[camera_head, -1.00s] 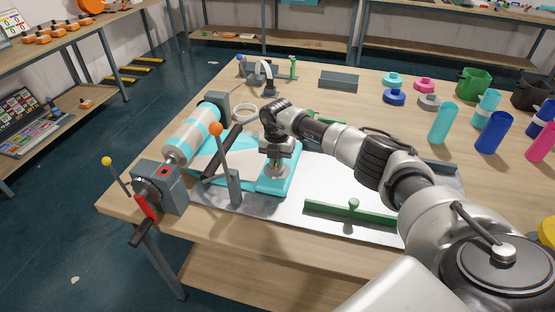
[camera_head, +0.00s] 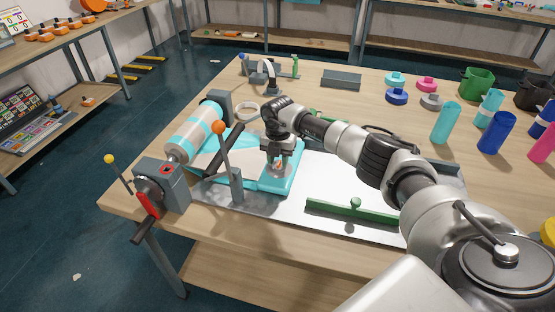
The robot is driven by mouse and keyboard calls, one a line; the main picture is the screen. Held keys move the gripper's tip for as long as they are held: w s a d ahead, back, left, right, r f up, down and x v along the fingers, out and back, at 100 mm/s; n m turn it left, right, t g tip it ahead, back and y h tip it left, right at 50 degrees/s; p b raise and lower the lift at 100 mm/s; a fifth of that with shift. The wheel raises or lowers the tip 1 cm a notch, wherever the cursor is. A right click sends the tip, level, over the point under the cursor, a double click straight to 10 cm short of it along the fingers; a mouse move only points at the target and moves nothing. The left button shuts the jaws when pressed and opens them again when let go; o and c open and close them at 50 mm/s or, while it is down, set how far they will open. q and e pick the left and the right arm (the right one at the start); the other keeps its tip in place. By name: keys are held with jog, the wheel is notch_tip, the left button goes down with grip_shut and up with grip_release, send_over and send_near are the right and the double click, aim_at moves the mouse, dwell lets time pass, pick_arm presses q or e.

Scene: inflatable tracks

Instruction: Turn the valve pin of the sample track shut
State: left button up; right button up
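The sample track (camera_head: 284,184) is a flat teal and pale sheet lying on a silver plate on the bench. Its other end runs up to a teal-striped roll (camera_head: 195,138). My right gripper (camera_head: 281,170) points down at the teal end of the track, with its fingertips close to the surface there. The valve pin is hidden or too small to make out between the fingers. I cannot tell whether the fingers are shut on it. My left gripper is not in view.
A grey crank unit (camera_head: 165,186) with a red handle stands at the bench's front left. An orange-knobbed lever (camera_head: 222,150) rises just left of my gripper. A green bar (camera_head: 352,210) lies on the silver plate (camera_head: 325,180). Cups and discs fill the back right.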

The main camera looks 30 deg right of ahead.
notch_tip(320, 180, up, 10)
jog(key=b, duration=0.1)
jog(key=shift+r+b, duration=0.2)
jog(key=shift+b, duration=0.2)
jog(key=shift+a, duration=0.1)
